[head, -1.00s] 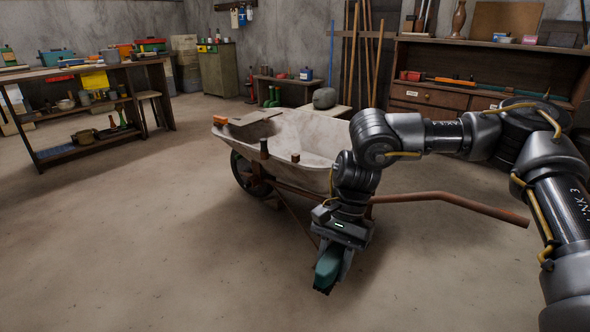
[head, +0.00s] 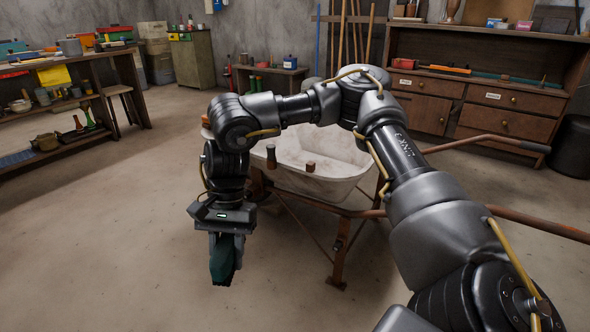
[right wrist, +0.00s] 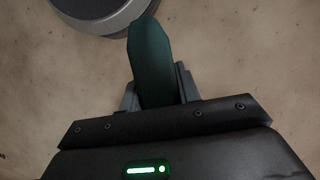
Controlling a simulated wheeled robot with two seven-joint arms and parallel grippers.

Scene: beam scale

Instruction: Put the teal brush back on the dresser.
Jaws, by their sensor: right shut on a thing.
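My right gripper (head: 228,264) is shut on the teal brush (head: 219,256) and points down, in front of the wheelbarrow and above the floor. In the right wrist view the dark teal body of the brush (right wrist: 151,62) sticks out between the two grey fingers; its far end is free. The dresser (head: 428,114) stands against the back wall at the right, brown, with labelled drawers and an upper shelf. It is well away from the gripper. My left gripper is not in view.
A whitish wheelbarrow (head: 325,165) with rusty handles (head: 480,143) stands between me and the dresser. Long tools lie on the dresser's lower top, and several objects stand on its shelf. A cluttered workbench (head: 60,62) is at the left. The floor at front left is clear.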

